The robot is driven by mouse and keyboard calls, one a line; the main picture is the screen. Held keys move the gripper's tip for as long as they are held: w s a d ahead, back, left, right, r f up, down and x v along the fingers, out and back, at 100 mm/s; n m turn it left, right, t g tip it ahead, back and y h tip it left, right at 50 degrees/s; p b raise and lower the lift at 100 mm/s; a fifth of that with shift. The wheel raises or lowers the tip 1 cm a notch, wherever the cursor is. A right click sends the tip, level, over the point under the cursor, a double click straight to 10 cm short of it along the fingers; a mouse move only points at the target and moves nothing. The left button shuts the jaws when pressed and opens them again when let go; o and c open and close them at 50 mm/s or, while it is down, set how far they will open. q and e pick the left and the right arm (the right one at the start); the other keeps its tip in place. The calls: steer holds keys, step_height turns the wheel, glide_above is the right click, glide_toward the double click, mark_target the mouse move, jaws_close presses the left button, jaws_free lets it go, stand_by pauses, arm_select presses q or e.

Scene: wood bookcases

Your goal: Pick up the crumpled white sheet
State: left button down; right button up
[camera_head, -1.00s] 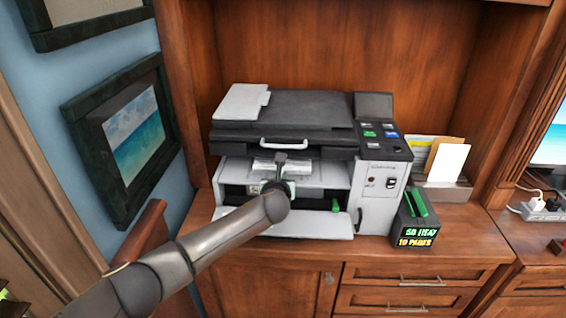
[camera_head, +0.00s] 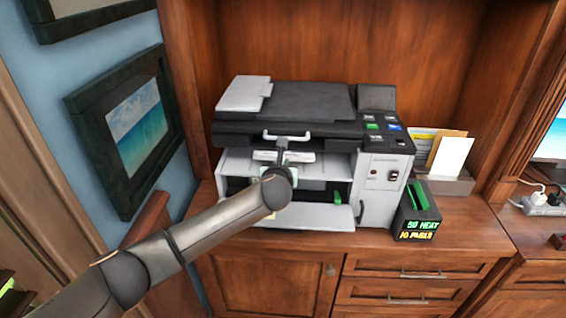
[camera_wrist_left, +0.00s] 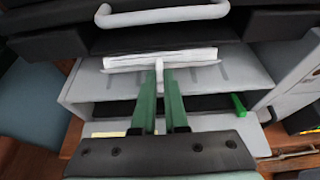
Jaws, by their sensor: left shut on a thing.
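The white sheet (camera_head: 300,157) shows as a pale, uneven strip inside the printer's (camera_head: 302,105) open middle section. The left wrist view shows it more clearly (camera_wrist_left: 190,57), as layered white paper lying across the opening below the black upper unit. My left gripper (camera_head: 283,152) reaches in from the front left. In the left wrist view its green fingers (camera_wrist_left: 163,80) are close together, shut on the sheet's near edge. My wrist hides part of the sheet in the head view. My right gripper is not in view.
A white handle (camera_head: 287,136) juts out just above the sheet. The lowered front flap (camera_head: 325,215) and a green lever (camera_head: 336,198) are below. A black box with a green top (camera_head: 418,215) and a paper holder (camera_head: 455,185) stand to the right. A framed picture hangs left (camera_head: 130,130).

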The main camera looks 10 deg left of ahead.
arm_select(q)
steer(key=s, duration=1.5)
steer(key=shift+s+d+r+p, duration=0.15)
steer(key=shift+s+d+p, duration=0.05)
steer(key=shift+s+p, duration=0.25)
steer(key=shift+w, duration=0.1)
steer(key=s+r+p, duration=0.1)
steer(key=s+r, duration=0.2)
steer(key=r, duration=0.4)
